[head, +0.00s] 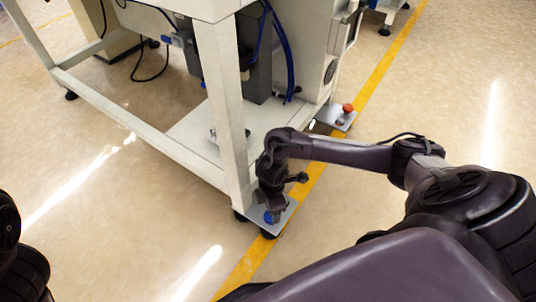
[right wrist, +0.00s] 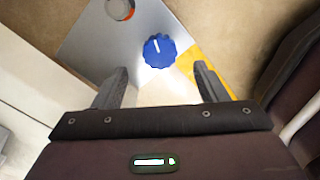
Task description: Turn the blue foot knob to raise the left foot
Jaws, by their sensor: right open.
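The blue foot knob (head: 270,218) sits on a small metal plate (head: 285,216) at the base of the near frame leg. In the right wrist view the scalloped blue knob (right wrist: 159,50) carries a white pointer line, tilted slightly left of straight up in the picture. My right gripper (right wrist: 160,70) is open, with one finger on either side below the knob in the picture. The knob appears just beyond the fingertips, not gripped. In the head view the right gripper (head: 270,206) is right over the knob and partly hides it. My left gripper is out of view.
A red-orange knob (head: 348,107) sits on another plate at the far right foot. The white frame leg (head: 228,130) stands close beside my right gripper. A yellow floor line (head: 312,180) runs past the feet. The floor on the right is clear.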

